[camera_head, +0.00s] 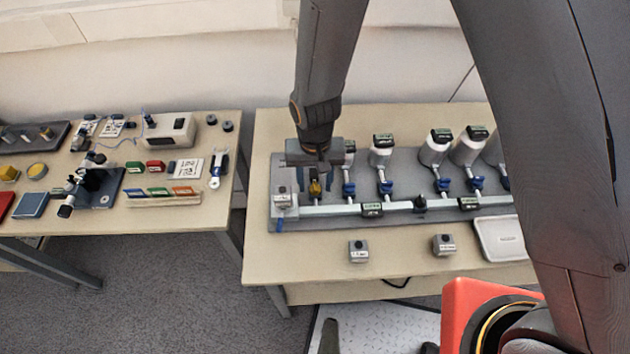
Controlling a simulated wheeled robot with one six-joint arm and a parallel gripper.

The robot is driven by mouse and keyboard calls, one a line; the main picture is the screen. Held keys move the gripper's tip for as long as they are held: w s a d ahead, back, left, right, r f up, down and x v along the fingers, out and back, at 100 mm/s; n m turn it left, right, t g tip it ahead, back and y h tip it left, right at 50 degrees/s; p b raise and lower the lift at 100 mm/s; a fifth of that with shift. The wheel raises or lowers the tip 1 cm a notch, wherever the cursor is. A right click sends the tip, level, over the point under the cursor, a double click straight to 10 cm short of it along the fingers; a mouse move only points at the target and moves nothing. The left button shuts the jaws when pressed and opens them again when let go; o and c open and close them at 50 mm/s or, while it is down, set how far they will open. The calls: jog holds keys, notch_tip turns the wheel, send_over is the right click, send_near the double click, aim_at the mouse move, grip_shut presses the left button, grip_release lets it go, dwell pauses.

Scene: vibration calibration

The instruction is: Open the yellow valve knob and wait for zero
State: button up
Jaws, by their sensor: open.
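The yellow valve knob (315,188) is at the left end of a grey panel (400,222) on the right table. My gripper (316,184) points down over it, with one finger on each side of the knob. The jaws are open, and I cannot tell whether a finger touches the knob. The gripper body hides whatever stands behind the knob. Small dark display boxes with green screens sit along the pale pipe, one at the middle (372,209) and one further right (468,203). Their digits are too small to read.
Blue valves (386,187) with white canisters (381,153) stand in a row right of the gripper. Two small grey boxes (358,251) lie at the table front, left of a white tray (502,238). A cluttered table (130,218) stands left across a gap. My arm hides the panel's right end.

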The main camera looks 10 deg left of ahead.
aim_at(315, 186)
jog(key=shift+r+b, duration=0.9)
jog(key=shift+r, duration=2.95)
jog(key=w+d+r+m, duration=0.15)
jog(key=d+r, duration=0.25)
jog(key=d, duration=0.4)
jog(key=w+d+r, duration=0.2)
jog(key=d+r, duration=0.1)
jog(key=d, duration=0.6)
jog(key=s+d+r+m, duration=0.1)
jog(key=s+d+r, duration=0.1)
jog(key=d, duration=0.5)
jog(key=s+d+r+m+t+b, duration=0.1)
jog(key=s+d+r, duration=0.1)
jog(key=d, duration=0.5)
jog(key=shift+d, duration=0.2)
jog(key=shift+r, duration=0.1)
jog(key=shift+c, duration=0.3)
